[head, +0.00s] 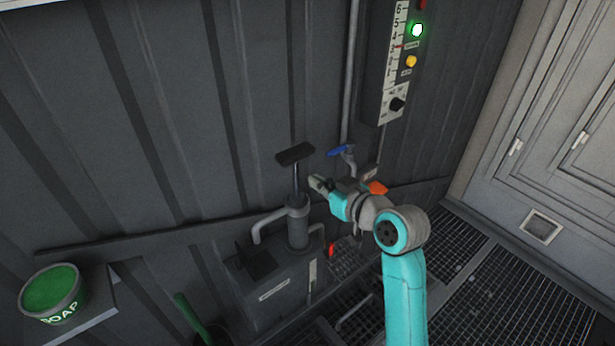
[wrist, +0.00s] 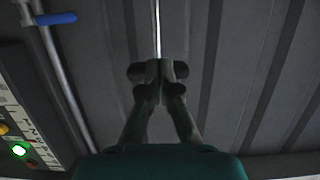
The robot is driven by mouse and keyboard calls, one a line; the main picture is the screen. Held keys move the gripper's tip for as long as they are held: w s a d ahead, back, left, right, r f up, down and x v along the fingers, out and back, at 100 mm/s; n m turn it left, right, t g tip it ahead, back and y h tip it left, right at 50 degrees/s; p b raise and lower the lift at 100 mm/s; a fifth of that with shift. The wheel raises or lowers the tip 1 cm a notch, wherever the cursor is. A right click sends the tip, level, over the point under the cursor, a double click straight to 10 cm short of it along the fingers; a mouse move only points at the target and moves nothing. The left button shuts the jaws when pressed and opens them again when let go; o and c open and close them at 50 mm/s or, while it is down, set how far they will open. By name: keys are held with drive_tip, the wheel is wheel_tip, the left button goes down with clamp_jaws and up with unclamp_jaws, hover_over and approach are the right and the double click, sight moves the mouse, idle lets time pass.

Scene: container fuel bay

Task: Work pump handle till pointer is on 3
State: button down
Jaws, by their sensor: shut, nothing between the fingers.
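The pump (head: 298,222) stands on a grey tank, with its dark T-shaped handle (head: 296,153) raised on a bright rod. My gripper (head: 318,182) is shut and empty, just right of the rod and a little below the handle in the head view. In the wrist view my shut fingertips (wrist: 159,72) point at the wall; dark rounded shapes beside them may be the handle, and contact cannot be told. The gauge scale (head: 399,40) is on the wall panel. A small red pointer (head: 398,46) appears close to 3, but the figures are small.
A blue valve lever (head: 338,151) sits on a pipe behind my gripper. A green soap tub (head: 52,292) is at left. Grated floor (head: 480,290) lies right.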

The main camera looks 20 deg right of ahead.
drive_tip(key=shift+v, duration=1.35)
drive_tip(key=s+a+f+m+h, duration=0.2)
drive_tip(key=s+f+m+h, duration=0.25)
drive_tip(key=s+f, duration=1.55)
drive_tip(key=f+v, duration=0.2)
drive_tip(key=v, duration=1)
drive_tip(key=s+f+v, duration=0.1)
drive_tip(key=f+v, duration=0.1)
drive_tip(key=v, duration=1)
drive_tip(key=shift+s+a+f+n, duration=0.25)
drive_tip(key=shift+s+a+n, duration=0.2)
drive_tip(key=shift+s+a, duration=0.15)
drive_tip(key=shift+r, duration=0.1)
